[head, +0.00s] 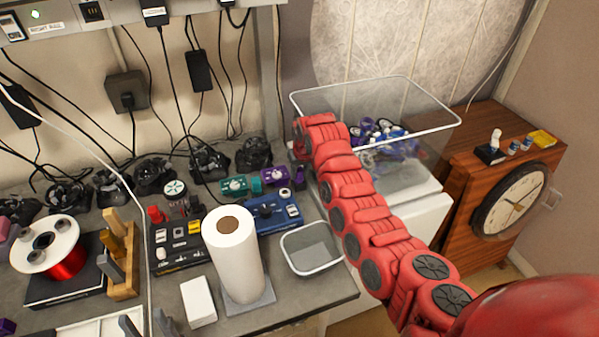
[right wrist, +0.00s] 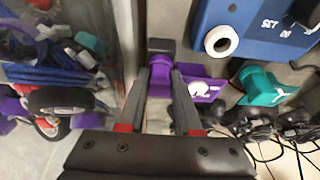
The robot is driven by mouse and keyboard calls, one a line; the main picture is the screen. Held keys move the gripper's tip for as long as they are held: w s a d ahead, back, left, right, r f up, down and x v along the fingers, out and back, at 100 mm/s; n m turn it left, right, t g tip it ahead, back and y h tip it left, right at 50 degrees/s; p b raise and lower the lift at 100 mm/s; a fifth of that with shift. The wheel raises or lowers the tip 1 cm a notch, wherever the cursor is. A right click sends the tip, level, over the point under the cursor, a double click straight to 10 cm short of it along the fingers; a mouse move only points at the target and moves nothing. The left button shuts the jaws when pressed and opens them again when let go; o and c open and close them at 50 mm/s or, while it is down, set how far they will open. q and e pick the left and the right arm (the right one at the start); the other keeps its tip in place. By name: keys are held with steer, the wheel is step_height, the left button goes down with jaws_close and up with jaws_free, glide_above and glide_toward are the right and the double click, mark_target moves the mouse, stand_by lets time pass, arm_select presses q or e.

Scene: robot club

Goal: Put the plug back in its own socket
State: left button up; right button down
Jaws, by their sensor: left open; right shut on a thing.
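My right gripper (right wrist: 160,72) has its two grey fingers closed on a purple piece (right wrist: 160,84) with a dark block at its far end. I cannot tell if this piece is the plug. In the head view a purple piece (head: 276,178) shows at the bench's back edge; my red right arm hides the right gripper. My left gripper (head: 147,322) shows only as two parted grey fingertips at the bottom edge, open and empty. A power strip (head: 55,22) at top left has a dark socket (head: 92,12) with no plug visible in it. A black plug (head: 155,14) sits at the strip.
A teal piece (head: 240,185) and a blue box (head: 278,213) lie close to the purple piece. A paper roll (head: 235,260), a clear tub (head: 312,248) and a black switch box (head: 178,243) crowd the bench. Cables hang along the wall.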

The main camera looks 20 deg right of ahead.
steer(key=shift+f, duration=0.1)
steer(key=c, duration=0.5)
jaws_free()
